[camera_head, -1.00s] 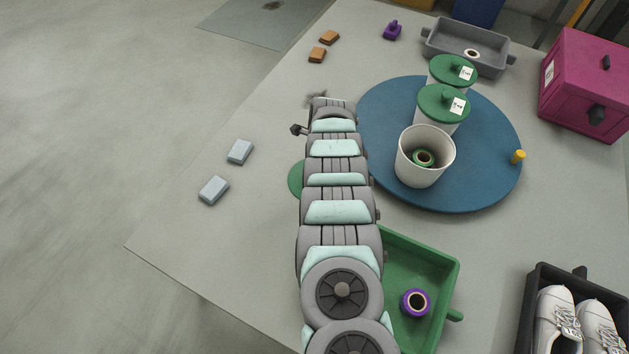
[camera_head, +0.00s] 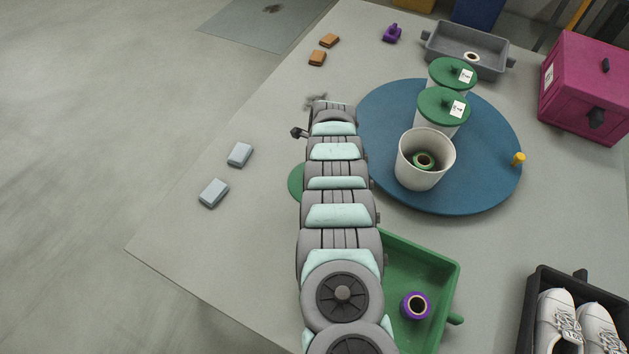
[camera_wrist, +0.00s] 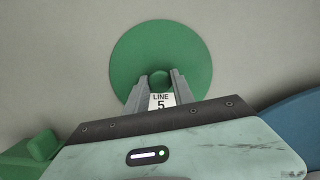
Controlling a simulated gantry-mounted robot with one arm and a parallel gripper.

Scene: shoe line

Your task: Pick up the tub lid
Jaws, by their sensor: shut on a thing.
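The tub lid is a round green disc (camera_wrist: 160,42) with a small knob (camera_wrist: 160,77) and a "LINE 5" label. In the wrist view my gripper (camera_wrist: 159,84) has its two grey fingers on either side of the knob, shut on it. In the head view only the left edge of the lid (camera_head: 296,182) shows beside my arm, which hides the rest and my gripper. I cannot tell whether the lid touches the table. An open white tub (camera_head: 413,174) with a green roll (camera_head: 424,161) inside stands on the blue round board (camera_head: 488,185).
Two lidded tubs (camera_head: 443,105) stand behind the open tub. A green tray (camera_head: 440,262) with a purple roll is at the front right of my arm. Grey-blue blocks (camera_head: 240,154) lie left of the arm. Clear table lies between the blocks and the lid.

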